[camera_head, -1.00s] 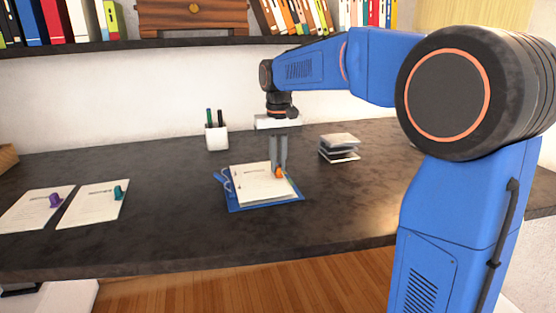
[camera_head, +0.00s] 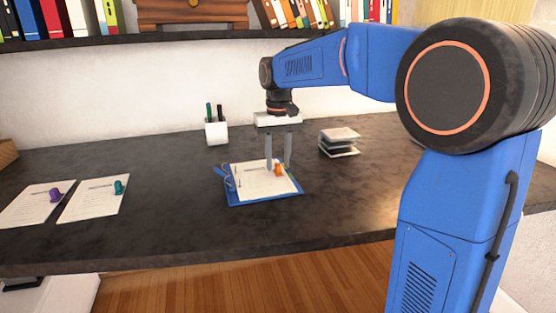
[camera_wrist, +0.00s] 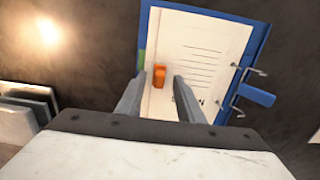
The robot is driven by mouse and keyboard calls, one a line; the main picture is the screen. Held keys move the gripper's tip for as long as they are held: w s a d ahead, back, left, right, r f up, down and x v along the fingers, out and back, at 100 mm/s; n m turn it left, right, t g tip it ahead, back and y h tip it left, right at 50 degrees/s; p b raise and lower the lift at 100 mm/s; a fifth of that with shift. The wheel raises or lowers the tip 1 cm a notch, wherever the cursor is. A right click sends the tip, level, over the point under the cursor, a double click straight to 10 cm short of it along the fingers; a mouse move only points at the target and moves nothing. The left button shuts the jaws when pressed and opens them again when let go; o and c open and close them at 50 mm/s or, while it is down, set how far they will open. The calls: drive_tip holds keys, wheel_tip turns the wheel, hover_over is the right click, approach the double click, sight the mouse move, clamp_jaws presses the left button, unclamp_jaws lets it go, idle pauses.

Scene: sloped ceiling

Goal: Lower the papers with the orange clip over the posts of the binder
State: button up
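The papers with the orange clip (camera_head: 279,169) lie on the open blue binder (camera_head: 262,201) on the desk. The orange clip also shows in the wrist view (camera_wrist: 159,76). The binder's metal posts (camera_wrist: 238,87) stand along one edge of the papers in the wrist view; whether they pass through the papers is too small to tell. My gripper (camera_head: 278,166) is above the papers with its fingers spread apart on either side of the clip. Nothing is held between the fingers.
Two paper stacks, one with a purple clip (camera_head: 56,195) and one with a teal clip (camera_head: 119,187), lie at the left. A white pen cup (camera_head: 216,133) stands behind the binder. A tiered tray (camera_head: 340,142) stands to the right. The desk front is clear.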

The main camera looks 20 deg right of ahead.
wheel_tip(320, 180, up, 17)
drive_tip(key=shift+r, duration=0.2)
idle(0.6)
